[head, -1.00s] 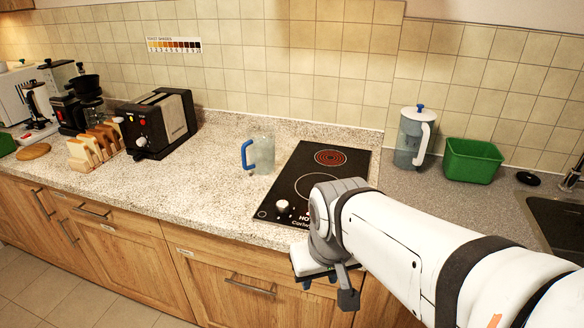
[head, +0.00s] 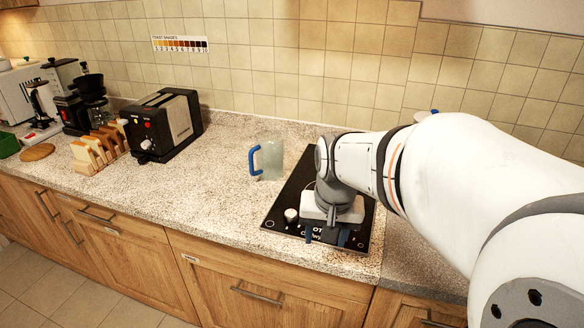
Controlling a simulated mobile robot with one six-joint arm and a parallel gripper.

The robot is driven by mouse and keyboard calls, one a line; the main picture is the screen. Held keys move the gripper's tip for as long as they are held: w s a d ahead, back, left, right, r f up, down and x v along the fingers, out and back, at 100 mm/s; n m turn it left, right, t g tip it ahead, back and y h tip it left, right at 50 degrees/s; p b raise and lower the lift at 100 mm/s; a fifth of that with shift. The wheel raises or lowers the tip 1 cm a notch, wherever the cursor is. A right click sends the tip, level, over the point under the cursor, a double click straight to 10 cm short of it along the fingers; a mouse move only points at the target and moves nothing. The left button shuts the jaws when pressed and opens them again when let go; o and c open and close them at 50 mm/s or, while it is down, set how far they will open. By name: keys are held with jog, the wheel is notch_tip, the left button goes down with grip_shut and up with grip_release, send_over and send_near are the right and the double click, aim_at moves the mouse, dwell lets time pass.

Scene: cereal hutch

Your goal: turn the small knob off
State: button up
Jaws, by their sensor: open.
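The black hob (head: 281,212) is set in the counter, its right and rear parts mostly covered by my arm. One white knob (head: 291,215) shows at its front left. I cannot tell whether this is the small knob; any knob further right is hidden behind my gripper. My gripper (head: 326,236) points down over the front of the hob, just right of the visible knob and apart from it. Its blue fingertips are spread, and nothing shows between them. The burners are hidden now.
A clear jug with a blue handle (head: 266,159) stands left of the hob. A black toaster (head: 166,126), a toast rack (head: 98,150) and coffee machines stand further left. My arm blocks the right side.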

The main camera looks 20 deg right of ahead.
jog(key=w+d+f+m, duration=0.1)
jog(key=w+d+m, duration=0.1)
jog(key=w+d, duration=0.1)
jog(key=w+d+m+g+p, duration=0.1)
jog(key=w+d+m, duration=0.2)
jog(key=w+d, duration=0.1)
jog(key=w+d+f+m+p, duration=0.1)
jog(key=w+d+m, duration=0.1)
jog(key=w+d, duration=0.1)
jog(key=shift+w+d+f+m, duration=0.2)
jog(key=shift+w+f+m, duration=0.15)
jog(key=shift+w, duration=0.35)
jog(key=shift+w+d+f, duration=0.1)
jog(key=shift+d+f, duration=0.1)
jog(key=shift+f, duration=0.05)
notch_tip(320, 180, down, 8)
jog(key=shift+w+a+r+p, duration=0.15)
jog(key=shift+r+p, duration=0.1)
jog(key=shift+p, duration=0.25)
jog(key=shift+c, duration=0.4)
